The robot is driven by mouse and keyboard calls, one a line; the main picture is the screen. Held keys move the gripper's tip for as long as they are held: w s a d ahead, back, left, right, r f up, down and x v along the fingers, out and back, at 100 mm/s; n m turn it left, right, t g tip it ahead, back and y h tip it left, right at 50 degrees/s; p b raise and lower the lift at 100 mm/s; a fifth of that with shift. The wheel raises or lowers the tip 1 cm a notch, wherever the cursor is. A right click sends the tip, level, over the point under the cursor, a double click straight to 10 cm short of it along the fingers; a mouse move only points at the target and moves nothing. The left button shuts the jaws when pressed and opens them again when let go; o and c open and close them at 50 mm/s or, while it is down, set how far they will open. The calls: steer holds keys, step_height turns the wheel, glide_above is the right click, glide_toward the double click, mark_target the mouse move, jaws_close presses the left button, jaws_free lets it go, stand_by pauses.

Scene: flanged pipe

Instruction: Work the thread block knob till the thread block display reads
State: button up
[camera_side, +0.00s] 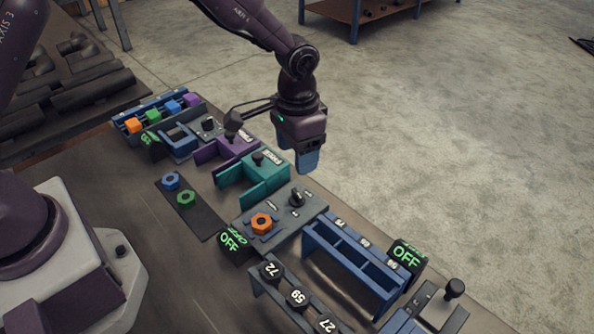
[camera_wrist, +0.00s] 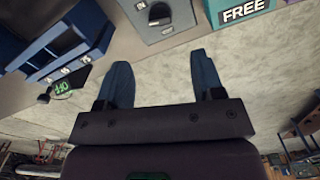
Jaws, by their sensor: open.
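The grey block (camera_side: 278,226), which I take to be the thread block, carries an orange hex nut (camera_side: 261,223) and a dark knob (camera_side: 297,198). A black display (camera_side: 231,241) at its near left corner reads OFF in green. My gripper (camera_side: 308,162) is open and empty, above and beyond the block, apart from the knob. In the wrist view its two blue fingers (camera_wrist: 161,75) are spread with floor behind them. The nut is outside the wrist view.
A teal fixture (camera_side: 252,178) marked FREE and a purple fixture (camera_side: 222,150) stand to the left. A blue slotted rack (camera_side: 352,264) and another display (camera_side: 406,254) reading OFF stand to the right. Numbered black pieces (camera_side: 298,296) sit in front. A mat (camera_side: 190,205) holds loose nuts.

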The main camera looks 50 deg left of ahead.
step_height(320, 180, up, 3)
steer(key=shift+f, duration=0.15)
